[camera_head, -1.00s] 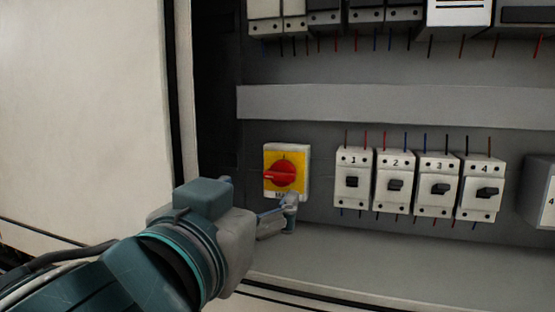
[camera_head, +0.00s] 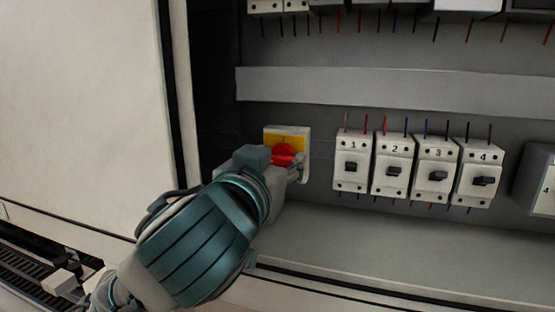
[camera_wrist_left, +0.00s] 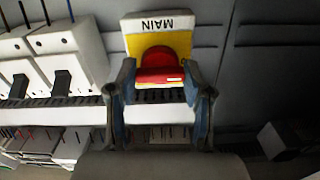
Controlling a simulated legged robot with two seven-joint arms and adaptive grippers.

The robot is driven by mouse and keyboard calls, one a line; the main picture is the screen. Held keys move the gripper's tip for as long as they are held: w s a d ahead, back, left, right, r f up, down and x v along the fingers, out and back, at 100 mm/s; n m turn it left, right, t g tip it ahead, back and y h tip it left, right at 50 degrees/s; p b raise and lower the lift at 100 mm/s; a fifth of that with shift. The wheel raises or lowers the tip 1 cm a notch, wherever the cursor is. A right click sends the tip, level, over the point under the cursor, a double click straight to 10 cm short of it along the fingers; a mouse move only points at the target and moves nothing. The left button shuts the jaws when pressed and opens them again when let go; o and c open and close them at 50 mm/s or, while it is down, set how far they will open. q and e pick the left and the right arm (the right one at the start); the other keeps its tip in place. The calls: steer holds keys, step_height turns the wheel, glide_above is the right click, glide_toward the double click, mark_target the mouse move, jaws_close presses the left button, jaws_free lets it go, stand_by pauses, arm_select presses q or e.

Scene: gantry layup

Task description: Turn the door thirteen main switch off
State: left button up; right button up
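The main switch is a white box with a yellow plate (camera_head: 291,136) and a red rotary handle (camera_head: 284,152), on the cabinet's back panel. The handle's bar lies across the plate. My left gripper (camera_wrist_left: 161,80) is open, one finger on each side of the handle. I cannot tell whether either finger touches it. In the head view my left gripper (camera_head: 294,172) hides the lower part of the switch. My right gripper is not in view.
Several numbered white breakers, such as breaker 1 (camera_head: 352,160), stand in a row to the right of the switch. A grey horizontal duct (camera_head: 390,88) runs above them. The pale door panel (camera_head: 80,100) is on the left. The grey cabinet floor (camera_head: 400,245) is clear.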

arm_select(q)
steer(key=c, duration=0.3)
steer(key=shift+f+n+b, duration=0.1)
steer(key=shift+n+b, duration=0.6)
steer(key=shift+b, duration=0.3)
steer(key=o, duration=1.2)
steer(key=shift+c, duration=0.2)
steer(key=shift+s, duration=0.1)
steer(key=v, duration=1.1)
steer(key=shift+s, duration=0.3)
